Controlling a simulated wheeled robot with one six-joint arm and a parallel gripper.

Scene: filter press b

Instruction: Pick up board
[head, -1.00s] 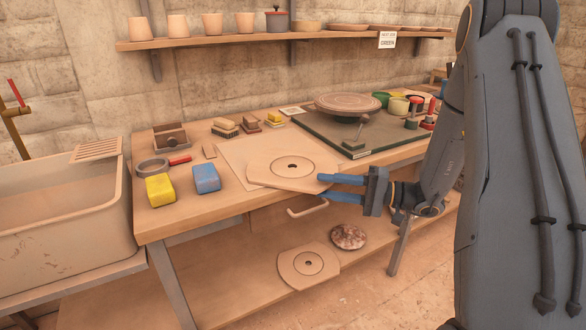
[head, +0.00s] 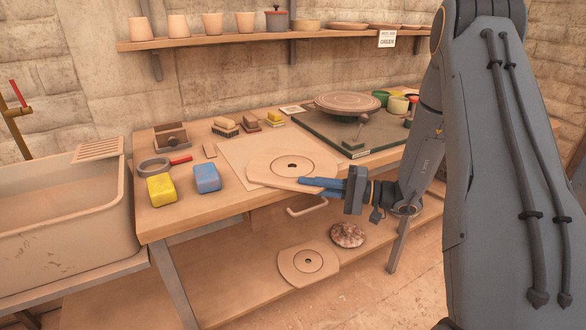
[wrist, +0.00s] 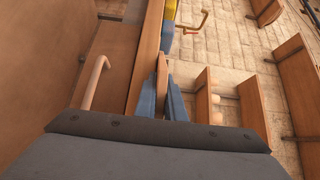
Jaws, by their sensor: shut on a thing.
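The board (head: 268,171) is a flat tan wooden piece with rounded ends, a dark center hole and a ring line. It lies at the front edge of the workbench, its right end jutting out over the edge. My gripper (head: 322,186) has its blue fingers shut on that right end. In the wrist view the board shows edge-on as a thin brown strip (wrist: 162,80) between the two blue fingers (wrist: 162,100). A second, similar board (head: 308,262) lies on the lower shelf.
The workbench (head: 160,222) holds a yellow sponge (head: 161,188), a blue sponge (head: 207,178), brushes and a green mat (head: 330,140) with a round turntable (head: 347,102). A drawer handle (head: 307,207) is below the board. A sink (head: 60,220) stands left; a mottled round stone (head: 347,235) is on the lower shelf.

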